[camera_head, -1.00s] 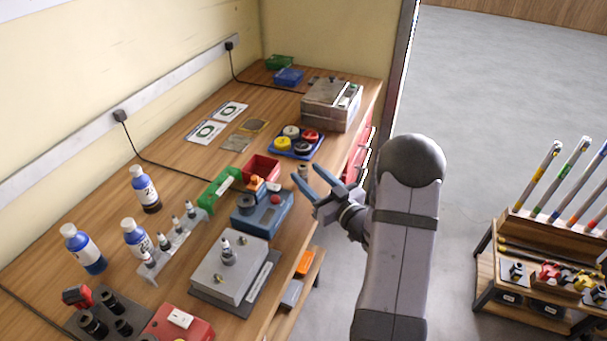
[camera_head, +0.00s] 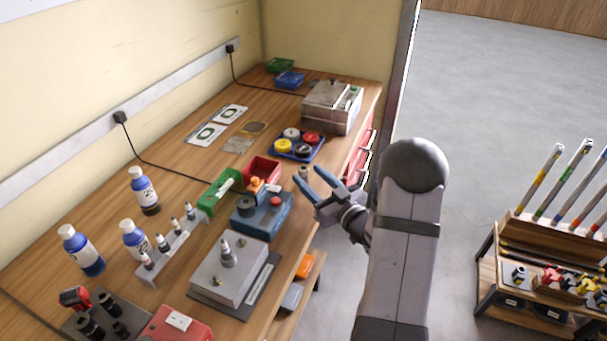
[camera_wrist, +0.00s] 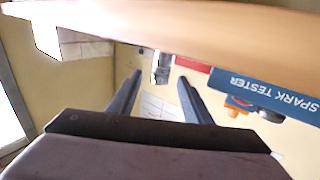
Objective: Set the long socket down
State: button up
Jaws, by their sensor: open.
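The long socket, a small metal cylinder (camera_head: 304,171), stands near the front edge of the wooden bench (camera_head: 170,245), in front of the red bin. In the wrist view, a silver-grey cylinder (camera_wrist: 162,68) shows upside down between my finger tips. My gripper (camera_head: 309,174) is open at the bench edge, with its two blue-grey fingers pointing toward the cylinder. In the wrist view my gripper (camera_wrist: 160,78) has a finger on each side of it, with visible gaps. I cannot tell exactly how deep the cylinder sits between the fingers.
The blue spark tester (camera_head: 265,218) and red bin (camera_head: 262,170) are close by. A blue tray of coloured rings (camera_head: 318,152) and a metal box (camera_head: 332,108) stand farther back. A grey block (camera_head: 222,280) is nearer. The floor right of my arm is clear up to a rack (camera_head: 530,290).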

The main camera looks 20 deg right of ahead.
jog(key=shift+p+x, duration=0.45)
jog(key=shift+x, duration=1.45)
grip_shut()
notch_tip(320, 180, up, 10)
jog(key=shift+b, duration=0.4)
notch_tip(320, 180, up, 6)
jog(key=p, duration=0.6)
send_over(307, 173)
jog(key=w, duration=0.1)
jog(key=shift+w+a+r, duration=0.2)
